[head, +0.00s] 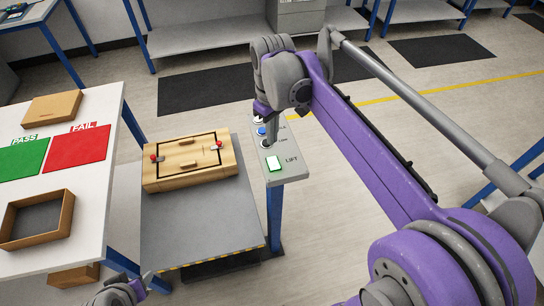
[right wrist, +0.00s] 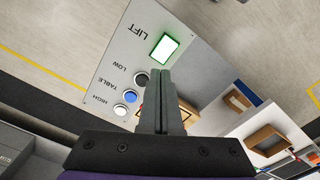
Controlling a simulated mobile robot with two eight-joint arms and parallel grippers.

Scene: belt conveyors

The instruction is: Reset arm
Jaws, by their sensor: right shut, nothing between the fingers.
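My right arm reaches in from the right in the head view. Its gripper (head: 270,134) points down over the grey lift control panel (head: 293,168), fingers shut and empty. In the right wrist view the closed fingers (right wrist: 157,98) extend over the panel (right wrist: 116,76), beside the black LOW button (right wrist: 141,79). The blue TABLE button (right wrist: 130,96) and white HIGH button (right wrist: 120,110) are nearby. Whether the tips touch the panel I cannot tell. My left gripper (head: 132,288) shows only partly at the bottom left; its jaw state is unclear.
A wooden case (head: 192,178) lies on the grey lift table (head: 205,226), left of the panel. The white table (head: 98,190) at the left holds a green mat (head: 22,157), a red mat (head: 80,146) and an open wooden tray (head: 64,216). Open floor lies beyond the panel.

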